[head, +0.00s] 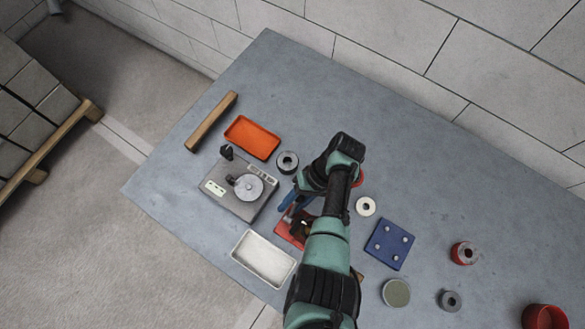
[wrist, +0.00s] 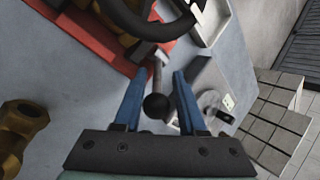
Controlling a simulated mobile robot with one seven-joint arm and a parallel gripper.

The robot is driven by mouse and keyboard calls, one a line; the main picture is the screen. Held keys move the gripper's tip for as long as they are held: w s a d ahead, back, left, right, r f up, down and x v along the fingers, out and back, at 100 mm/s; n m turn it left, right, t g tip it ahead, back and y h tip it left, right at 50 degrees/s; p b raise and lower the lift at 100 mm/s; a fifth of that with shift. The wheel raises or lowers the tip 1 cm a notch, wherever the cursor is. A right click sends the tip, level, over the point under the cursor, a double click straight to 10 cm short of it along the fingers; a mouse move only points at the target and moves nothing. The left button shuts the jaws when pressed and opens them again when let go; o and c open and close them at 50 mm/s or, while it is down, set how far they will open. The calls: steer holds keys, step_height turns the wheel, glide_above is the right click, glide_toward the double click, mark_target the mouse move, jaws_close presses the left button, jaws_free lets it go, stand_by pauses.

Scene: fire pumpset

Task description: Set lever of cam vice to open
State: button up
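A red-based fixture (head: 290,231), seemingly the cam vice, sits on the table, partly hidden by my arm. In the wrist view its red base (wrist: 92,42) is at upper left, with a brass part and a dark curved part above it. A metal lever (wrist: 158,75) with a black ball knob (wrist: 157,106) stands out near its edge. My gripper (wrist: 154,82) is open, its two blue fingers on either side of the knob and lever, with visible gaps. In the head view my gripper (head: 287,202) is beside the red fixture; the lever is not clear there.
A grey plate device with a disc (head: 225,205) stands left of my gripper. An orange tray (head: 252,138) is behind it, a white tray (head: 263,259) in front. A dark ring (head: 287,162) and a blue plate (head: 389,244) are nearby. A brass fitting (wrist: 20,130) is at the left.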

steer(key=v, duration=1.3)
steer(key=shift+w, duration=0.1)
stand_by(0.3)
